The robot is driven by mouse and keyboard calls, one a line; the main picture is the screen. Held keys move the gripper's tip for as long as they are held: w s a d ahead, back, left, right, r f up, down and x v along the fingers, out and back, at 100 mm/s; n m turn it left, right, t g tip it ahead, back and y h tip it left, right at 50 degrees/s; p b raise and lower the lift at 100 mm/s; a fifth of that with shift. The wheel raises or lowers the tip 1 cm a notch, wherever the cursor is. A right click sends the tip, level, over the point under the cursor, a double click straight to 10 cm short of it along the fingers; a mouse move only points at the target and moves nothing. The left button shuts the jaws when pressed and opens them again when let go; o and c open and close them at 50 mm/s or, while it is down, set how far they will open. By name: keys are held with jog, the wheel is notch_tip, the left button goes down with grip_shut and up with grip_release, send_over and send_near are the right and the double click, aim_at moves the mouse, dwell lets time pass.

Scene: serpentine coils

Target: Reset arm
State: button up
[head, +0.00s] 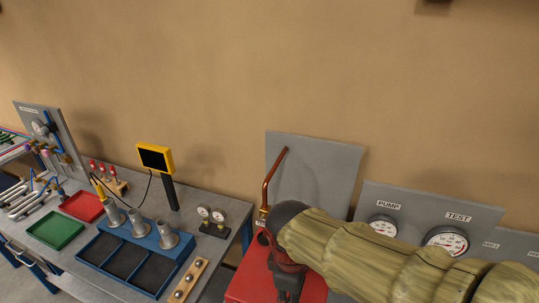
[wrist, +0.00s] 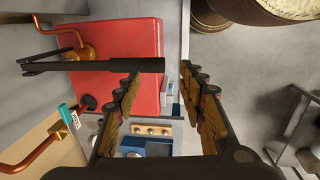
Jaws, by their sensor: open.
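My gripper (wrist: 162,72) is open in the wrist view, with its two dark, tan-padded fingers apart and nothing held between them. A red box-like unit (wrist: 125,50) lies beyond the fingers. A black lever (wrist: 100,66) runs across it, and its thick end is close to the gap between the fingertips; I cannot tell whether it touches. In the head view my sleeved arm reaches in from the lower right. My gripper (head: 288,287) hangs at its end over the red unit (head: 245,278), with its fingertips partly cut off by the frame edge.
A grey panel (head: 330,170) with a copper pipe (head: 273,180) stands behind. A gauge panel (head: 410,205) marked PUMP and TEST is partly behind my arm.

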jog(key=s+d+f+m+t+b, duration=0.2)
jog(key=s+d+f+m+b, duration=0.1)
jog(key=d+m+b, duration=0.3)
jog(key=s+d+f+m+t+y+b, duration=0.1)
jog(key=s+d+f+m+t+b, duration=0.1)
jog(key=s+d+f+m+b, duration=0.2)
jog(key=d+f+m+b, duration=0.1)
jog(key=d+m+b, duration=0.2)
jog(key=b, duration=0.3)
jog(key=shift+d+f+m, duration=0.2)
jog(key=shift+f+m, duration=0.2)
jog(key=shift+m, duration=0.2)
